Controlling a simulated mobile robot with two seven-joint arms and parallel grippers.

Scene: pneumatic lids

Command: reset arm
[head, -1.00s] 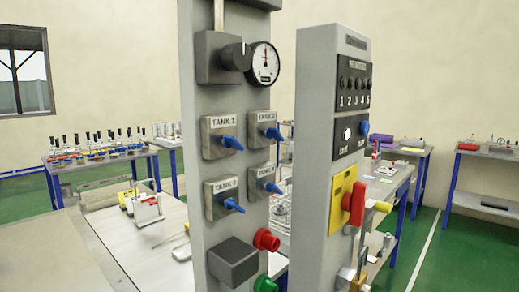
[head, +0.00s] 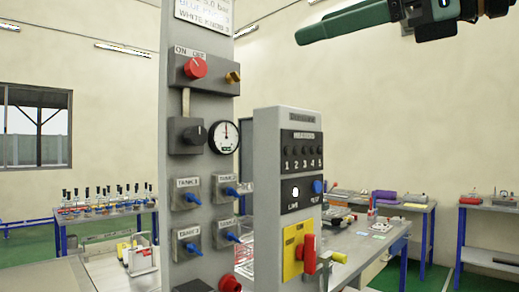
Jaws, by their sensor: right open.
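My right gripper (head: 352,22) is at the top right of the head view, high in front of the wall. A long green finger points left, and the dark wrist behind it is cut off by the top edge. It is open, and nothing shows in it. It is above and clear of the shorter grey panel (head: 266,153). My left gripper is not in view.
A tall grey panel (head: 172,105) carries a red knob (head: 195,67), a gauge (head: 223,137) and several blue tank valves. The shorter panel has a red handle (head: 309,257) on a yellow plate (head: 291,262). Benches stand behind.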

